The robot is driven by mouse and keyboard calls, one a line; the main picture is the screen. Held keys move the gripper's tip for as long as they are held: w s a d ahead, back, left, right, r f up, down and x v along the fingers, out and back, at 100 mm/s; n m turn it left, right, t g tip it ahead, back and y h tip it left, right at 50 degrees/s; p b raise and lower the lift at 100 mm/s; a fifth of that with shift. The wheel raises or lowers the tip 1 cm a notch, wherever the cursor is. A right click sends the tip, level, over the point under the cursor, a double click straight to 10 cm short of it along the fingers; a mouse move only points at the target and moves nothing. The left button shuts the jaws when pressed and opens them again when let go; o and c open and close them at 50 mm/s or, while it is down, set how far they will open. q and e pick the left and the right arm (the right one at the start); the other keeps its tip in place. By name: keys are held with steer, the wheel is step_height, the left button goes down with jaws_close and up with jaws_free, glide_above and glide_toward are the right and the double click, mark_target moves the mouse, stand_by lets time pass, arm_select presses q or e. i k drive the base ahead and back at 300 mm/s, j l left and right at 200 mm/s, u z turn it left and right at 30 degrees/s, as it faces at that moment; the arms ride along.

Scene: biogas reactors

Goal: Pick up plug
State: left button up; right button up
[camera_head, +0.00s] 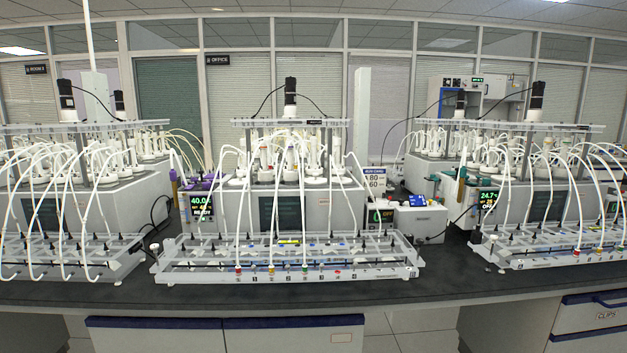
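No single plug stands out clearly. Small coloured pieces sit along the front of the middle clear rack (200,274): a red one (239,269), a yellow one (271,269) and a green one (304,268) at the lower ends of white tubes. A red piece (337,271) lies further right on the same rack. They are too small to tell whether any is the plug. Neither of my grippers is in view.
The middle reactor unit (240,205) stands behind the rack, with similar units on both sides. A left display (201,206) reads READY. A white box (420,222) stands right of the middle unit. The dark bench top (300,293) is clear along its front edge.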

mark_target(311, 180)
steer(key=i+j+z, duration=0.1)
steer(key=i+j, duration=0.2)
steer(key=i+j+z, duration=0.15)
steer(key=i+j, duration=0.15)
steer(key=i+j+z, duration=0.1)
steer(key=i+j, duration=0.15)
steer(key=j, duration=0.25)
steer(key=i+j+z, duration=0.15)
steer(key=j, duration=0.3)
steer(key=i, duration=0.1)
